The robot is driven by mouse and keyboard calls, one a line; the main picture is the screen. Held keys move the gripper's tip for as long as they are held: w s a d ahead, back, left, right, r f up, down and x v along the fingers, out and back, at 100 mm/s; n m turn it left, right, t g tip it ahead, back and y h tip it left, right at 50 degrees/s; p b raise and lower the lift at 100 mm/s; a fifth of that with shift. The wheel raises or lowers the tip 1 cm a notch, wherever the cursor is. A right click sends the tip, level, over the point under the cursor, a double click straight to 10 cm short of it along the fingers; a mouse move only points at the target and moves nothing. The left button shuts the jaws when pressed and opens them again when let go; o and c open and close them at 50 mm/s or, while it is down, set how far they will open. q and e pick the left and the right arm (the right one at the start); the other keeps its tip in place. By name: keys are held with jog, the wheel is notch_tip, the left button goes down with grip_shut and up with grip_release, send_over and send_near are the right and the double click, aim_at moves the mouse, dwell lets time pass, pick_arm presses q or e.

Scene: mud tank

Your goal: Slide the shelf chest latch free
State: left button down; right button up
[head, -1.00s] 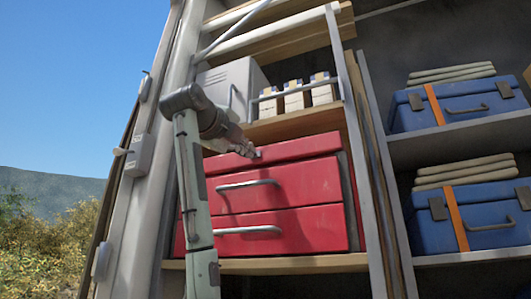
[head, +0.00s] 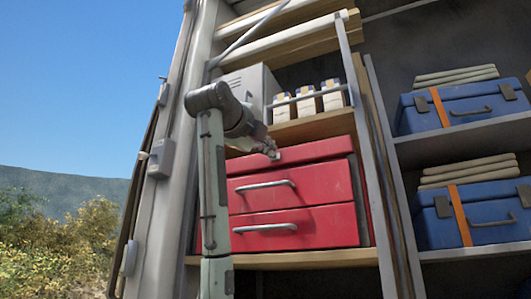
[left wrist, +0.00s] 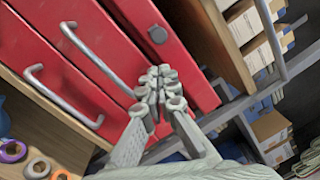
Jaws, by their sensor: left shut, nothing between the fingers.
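A red chest (head: 292,188) with two drawers and grey bar handles stands on a wooden shelf. A small grey latch (head: 277,156) is on the front of its top section. In the left wrist view the latch shows as a dark grey rounded block (left wrist: 157,34) on the red front. My left gripper (head: 270,150) is right by the latch in the head view and partly overlaps it. In the left wrist view the fingers (left wrist: 160,84) are together and empty, with a visible gap between their tips and the latch. My right gripper is not in view.
White boxes (head: 307,98) and a grey metal case (head: 254,87) stand on the shelf above, behind a rail. Blue cases (head: 472,215) fill the right-hand shelves. A grey upright post (head: 370,160) stands just right of the chest. Open ground lies left.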

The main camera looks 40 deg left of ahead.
pick_arm(q)
jog(key=s+d+r, duration=0.2)
jog(key=s+d, duration=0.2)
jog(key=s, duration=0.3)
jog(key=a+f+p+x, duration=0.1)
jog(key=a+p+x, duration=0.1)
jog(key=x, duration=1.1)
jog(key=shift+a+f+p, duration=0.25)
jog(key=shift+f+p, duration=0.25)
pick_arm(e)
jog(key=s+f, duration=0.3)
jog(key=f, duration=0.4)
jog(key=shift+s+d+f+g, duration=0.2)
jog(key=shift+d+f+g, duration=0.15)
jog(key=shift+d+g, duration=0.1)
pick_arm(q)
jog(key=shift+s, duration=0.1)
